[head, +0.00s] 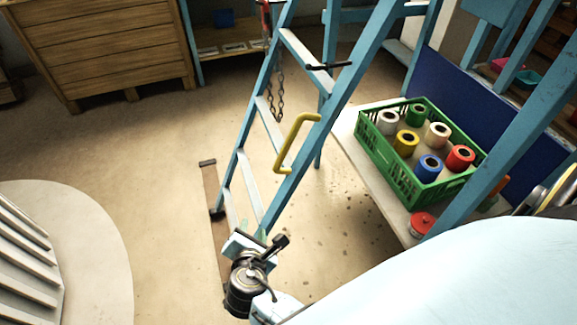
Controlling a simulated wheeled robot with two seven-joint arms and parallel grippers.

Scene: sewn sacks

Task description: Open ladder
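The blue ladder (341,95) stands upright and leaning in the middle of the head view, with pale steps between its two rails. A yellow handle (296,143) is fixed to its right rail. A black bar (328,66) sits higher on that rail. A dark chain (280,95) hangs behind the upper steps, and a blue upright shows behind the right rail. My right gripper (262,247) is at the bottom centre, in front of the rail's lower end and below the handle, apart from the handle. Whether its fingers are open is unclear. My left gripper is out of view.
A green crate (405,178) of coloured spools stands on a pale bench (372,183) at right, near a red-lidded jar (421,224). A wooden drawer cabinet (105,50) stands back left. A slatted pale object (25,260) is at lower left. The left floor is mostly clear.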

